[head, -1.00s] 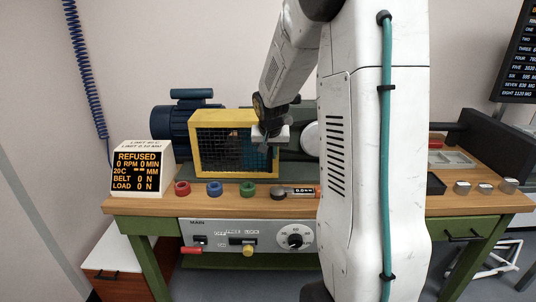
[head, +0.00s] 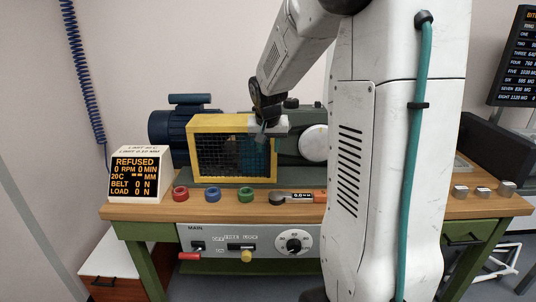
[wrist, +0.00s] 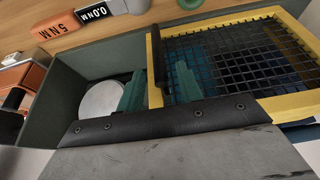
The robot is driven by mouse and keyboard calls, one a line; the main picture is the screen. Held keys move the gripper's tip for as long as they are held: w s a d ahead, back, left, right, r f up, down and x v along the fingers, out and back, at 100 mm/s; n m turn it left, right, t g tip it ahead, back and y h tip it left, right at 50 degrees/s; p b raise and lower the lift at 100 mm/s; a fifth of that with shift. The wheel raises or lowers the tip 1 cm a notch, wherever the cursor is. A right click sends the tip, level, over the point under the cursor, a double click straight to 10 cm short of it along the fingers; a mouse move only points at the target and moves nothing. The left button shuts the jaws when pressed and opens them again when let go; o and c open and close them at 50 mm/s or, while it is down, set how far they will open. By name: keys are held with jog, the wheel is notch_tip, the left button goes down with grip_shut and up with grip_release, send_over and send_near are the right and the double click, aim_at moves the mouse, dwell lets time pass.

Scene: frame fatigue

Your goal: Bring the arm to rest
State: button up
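My white arm stands in front of the bench in the head view, bent over with its wrist low. My gripper (head: 261,134) hangs at the upper right of the yellow mesh guard (head: 190,150). In the wrist view my gripper's two green fingers (wrist: 160,88) stand apart with nothing held between them. The guard's black handle (wrist: 159,54) lies beyond the gap, and the yellow-framed mesh (wrist: 225,55) is to the right. I cannot tell the exact clearance between the fingers and the guard.
A display (head: 136,175) reading REFUSED stands at the bench's left. A blue motor (head: 170,127) is behind the guard. Red (head: 180,193), blue (head: 215,189) and green (head: 246,195) rings and an orange-handled tool (head: 300,196) lie along the front. Metal blocks (head: 482,191) sit at right.

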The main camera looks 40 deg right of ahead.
jog(key=shift+v, duration=0.9)
jog(key=s+a+r+n+g+y, duration=0.2)
jog(key=s+a+n, duration=0.6)
jog(key=s+a, duration=1.8)
jog(key=shift+s+r+n+y, duration=0.25)
jog(key=shift+r+n+y, duration=0.2)
jog(key=shift+r, duration=0.2)
